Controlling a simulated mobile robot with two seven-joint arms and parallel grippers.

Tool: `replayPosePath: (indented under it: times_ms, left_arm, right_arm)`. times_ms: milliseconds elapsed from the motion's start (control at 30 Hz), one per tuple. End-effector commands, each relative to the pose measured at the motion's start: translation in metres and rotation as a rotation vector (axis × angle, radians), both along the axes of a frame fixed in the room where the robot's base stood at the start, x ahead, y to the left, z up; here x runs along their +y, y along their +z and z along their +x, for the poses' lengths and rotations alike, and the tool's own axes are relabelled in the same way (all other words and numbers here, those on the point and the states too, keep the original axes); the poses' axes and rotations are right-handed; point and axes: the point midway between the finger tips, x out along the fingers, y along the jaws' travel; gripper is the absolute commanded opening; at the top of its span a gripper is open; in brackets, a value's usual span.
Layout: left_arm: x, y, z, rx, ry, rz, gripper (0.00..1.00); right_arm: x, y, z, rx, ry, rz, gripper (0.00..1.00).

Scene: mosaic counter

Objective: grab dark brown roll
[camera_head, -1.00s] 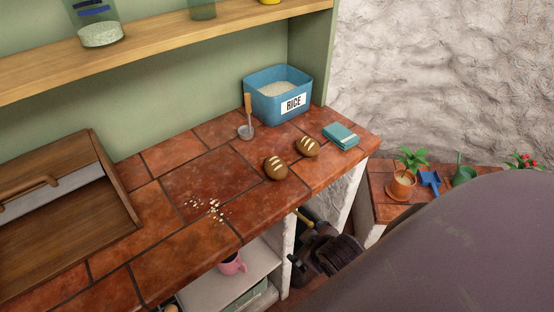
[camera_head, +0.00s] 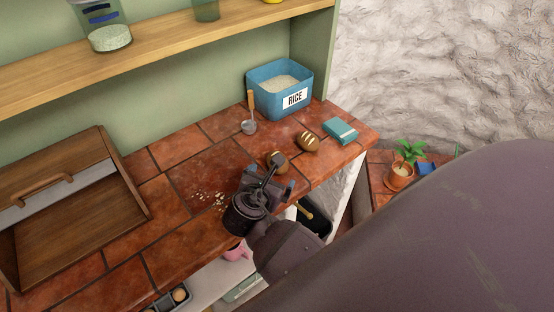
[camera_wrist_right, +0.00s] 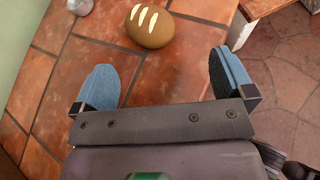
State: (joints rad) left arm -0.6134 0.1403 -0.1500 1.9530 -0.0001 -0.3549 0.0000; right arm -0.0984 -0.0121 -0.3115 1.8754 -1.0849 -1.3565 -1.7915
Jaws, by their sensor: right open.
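My left gripper is not in view.
A wooden bread box (camera_head: 75,235) is at left. Crumbs (camera_head: 205,197) lie on the counter. A potted plant (camera_head: 398,178) stands beyond the right end.

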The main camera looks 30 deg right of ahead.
Motion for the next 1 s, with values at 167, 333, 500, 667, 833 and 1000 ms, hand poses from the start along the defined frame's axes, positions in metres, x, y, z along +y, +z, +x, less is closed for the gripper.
replayPosePath:
  times_ms: [167,333,500,667,833,1000]
  left_arm:
    - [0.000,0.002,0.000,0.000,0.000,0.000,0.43]
    - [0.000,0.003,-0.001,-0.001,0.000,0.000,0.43]
    - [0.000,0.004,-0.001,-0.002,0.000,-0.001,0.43]
    - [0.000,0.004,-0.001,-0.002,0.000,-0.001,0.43]
    - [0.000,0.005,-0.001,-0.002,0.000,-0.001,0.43]
    - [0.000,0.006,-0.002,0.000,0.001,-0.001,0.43]
  right_arm:
    - [0.004,0.009,0.010,0.062,0.040,-0.109,1.00]
    - [-0.011,0.003,0.021,0.070,0.045,-0.125,1.00]
    - [-0.028,-0.007,0.034,0.069,0.045,-0.122,1.00]
    - [-0.036,-0.011,0.039,0.069,0.044,-0.120,1.00]
    - [-0.044,-0.017,0.048,0.068,0.044,-0.120,1.00]
    - [-0.058,-0.030,0.063,0.069,0.043,-0.119,1.00]
